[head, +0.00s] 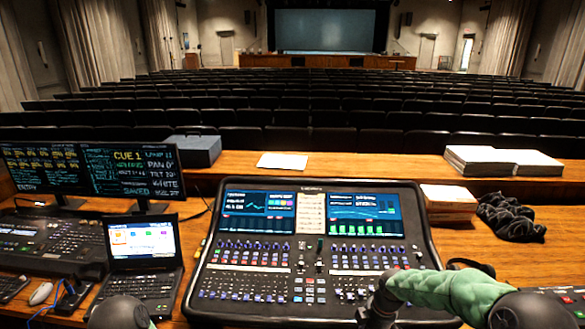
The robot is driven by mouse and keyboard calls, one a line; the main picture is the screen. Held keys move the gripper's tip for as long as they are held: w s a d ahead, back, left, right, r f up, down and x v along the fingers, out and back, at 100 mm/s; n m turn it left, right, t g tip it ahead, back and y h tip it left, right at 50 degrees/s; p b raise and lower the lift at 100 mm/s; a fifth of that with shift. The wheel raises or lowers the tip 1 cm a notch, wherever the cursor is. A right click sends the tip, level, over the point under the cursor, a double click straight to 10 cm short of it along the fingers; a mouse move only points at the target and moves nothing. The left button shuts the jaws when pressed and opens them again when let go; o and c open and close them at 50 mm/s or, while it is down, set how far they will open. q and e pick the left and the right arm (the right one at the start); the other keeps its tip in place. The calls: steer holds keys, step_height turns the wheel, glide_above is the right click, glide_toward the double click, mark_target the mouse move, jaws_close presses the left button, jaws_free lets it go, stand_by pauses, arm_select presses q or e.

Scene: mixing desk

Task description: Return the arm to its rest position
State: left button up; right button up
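The mixing desk (437,250), a dark console with two lit screens and rows of faders and knobs, sits in the middle of the wooden table. My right arm, with a green sleeve, comes in from the lower right and reaches over the desk's lower right part. My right gripper (376,310) is dark and points down over the faders there. Its fingers are blurred against the desk, so I cannot tell if it is open or touching. Only a dark, rounded piece of my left arm shows at the bottom left; my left gripper is out of view.
A laptop (142,243), two monitors (130,172) and a lighting console (45,240) stand left of the desk. A mouse (41,293) lies lower left. Stacked papers (448,199) and a black cable bundle (510,217) are right. Seat rows lie beyond the table.

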steer(key=s+a+f+m+y, duration=0.1)
steer(key=s+a+f+m, duration=0.35)
steer(key=f, duration=0.35)
steer(key=s+a+f+m+y, duration=0.1)
steer(key=s+a+f+m, duration=0.2)
steer(key=s+f, duration=0.35)
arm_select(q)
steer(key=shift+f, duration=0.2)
arm_select(e)
steer(key=s+a+f+m, duration=0.2)
steer(key=s+f+m, duration=0.2)
steer(key=s, duration=0.3)
steer(key=s+a+f+m, duration=0.2)
steer(key=s+f+m, duration=0.1)
steer(key=s+m, duration=0.2)
steer(key=s, duration=0.2)
steer(key=shift+s+a+f+g, duration=0.2)
steer(key=shift+s+f+g, duration=0.1)
steer(key=shift+f, duration=0.1)
